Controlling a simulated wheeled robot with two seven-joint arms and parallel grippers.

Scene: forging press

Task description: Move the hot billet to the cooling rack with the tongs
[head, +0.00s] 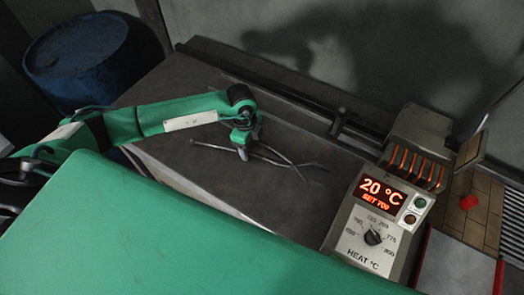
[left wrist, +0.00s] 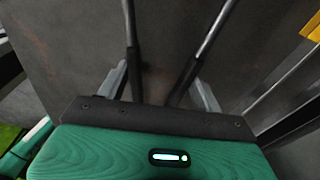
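The tongs (head: 285,158) lie on the dark table top, their two metal arms crossing and the jaws pointing right. My left gripper (head: 243,150) is over their handle end. In the left wrist view, the two dark-sleeved handles of the tongs (left wrist: 133,72) run between the spread fingers of the left gripper (left wrist: 160,85). Each handle is close to the inner side of one finger; I cannot tell whether they touch. I cannot make out the hot billet or identify the cooling rack. My right gripper is not in view.
A heater control box (head: 372,225) reads 20 °C, set 700. Behind it is a unit with glowing orange bars (head: 413,168). A red knob-like piece (head: 468,202) sits on tan blocks at right. A blue drum (head: 80,60) stands back left. The table (head: 190,90) is otherwise mostly bare.

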